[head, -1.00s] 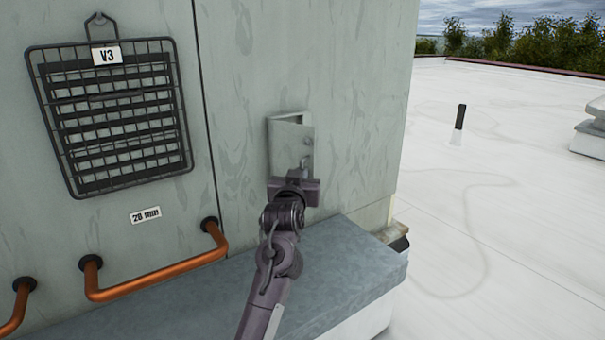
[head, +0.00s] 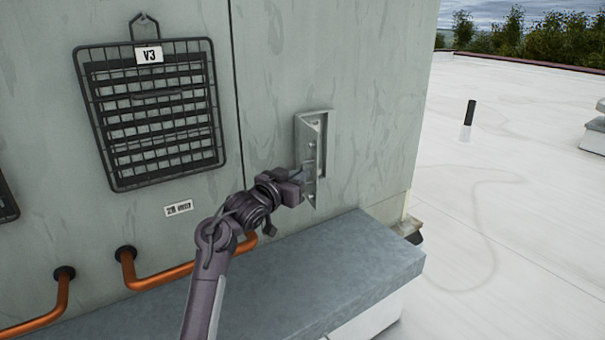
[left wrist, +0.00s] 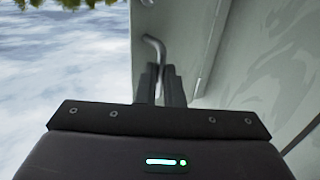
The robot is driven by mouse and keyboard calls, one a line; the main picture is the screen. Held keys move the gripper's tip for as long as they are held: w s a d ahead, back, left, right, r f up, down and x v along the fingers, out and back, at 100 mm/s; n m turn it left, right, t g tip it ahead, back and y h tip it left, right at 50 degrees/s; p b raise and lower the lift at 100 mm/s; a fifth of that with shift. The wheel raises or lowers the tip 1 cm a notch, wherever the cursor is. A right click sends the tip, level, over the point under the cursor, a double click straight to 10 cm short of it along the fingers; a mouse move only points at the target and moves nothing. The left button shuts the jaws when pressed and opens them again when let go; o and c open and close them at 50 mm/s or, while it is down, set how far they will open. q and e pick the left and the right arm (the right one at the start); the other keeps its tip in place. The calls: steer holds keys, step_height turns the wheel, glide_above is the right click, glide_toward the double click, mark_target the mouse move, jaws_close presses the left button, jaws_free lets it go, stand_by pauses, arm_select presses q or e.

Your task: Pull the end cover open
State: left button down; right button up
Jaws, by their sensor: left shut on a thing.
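The end cover (head: 309,135) is a small grey metal door on the pale green cooler wall. It stands swung out from the wall at an angle, seen steeply from the side. My left gripper (head: 304,178) is at its lower part, coming in from the left. In the left wrist view, my left gripper's dark fingers (left wrist: 160,84) are shut on the lower end of a bent metal handle (left wrist: 153,46). The cover also shows there behind the handle (left wrist: 179,30). The fingers hide the handle's end. My right gripper is not in view.
A black wire grille marked V3 (head: 150,115) hangs on the wall to the left. An orange pipe rail (head: 165,275) sticks out below it. A grey metal ledge (head: 340,275) runs under the cover. The white roof (head: 510,230) on the right is mostly clear.

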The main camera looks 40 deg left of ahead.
arm_select(q)
steer(key=shift+s+a+r, duration=0.2)
steer(key=shift+a+r, duration=0.45)
steer(key=shift+a, duration=0.05)
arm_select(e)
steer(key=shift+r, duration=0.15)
arm_select(q)
steer(key=c, duration=1.8)
jaws_free()
steer(key=shift+w+f, duration=0.1)
steer(key=shift+w, duration=0.05)
steer(key=shift+c, duration=0.2)
steer(key=shift+o, duration=1.1)
steer(key=shift+w+a+f, duration=0.1)
steer(key=shift+w+f, duration=0.1)
steer(key=shift+f, duration=0.05)
steer(key=shift+o, duration=0.3)
steer(key=shift+w+a+f, duration=0.15)
steer(key=shift+w+f, duration=0.05)
steer(key=shift+f, duration=0.1)
steer(key=s+b, duration=0.2)
steer(key=s, duration=0.6)
steer(key=shift+d, duration=0.3)
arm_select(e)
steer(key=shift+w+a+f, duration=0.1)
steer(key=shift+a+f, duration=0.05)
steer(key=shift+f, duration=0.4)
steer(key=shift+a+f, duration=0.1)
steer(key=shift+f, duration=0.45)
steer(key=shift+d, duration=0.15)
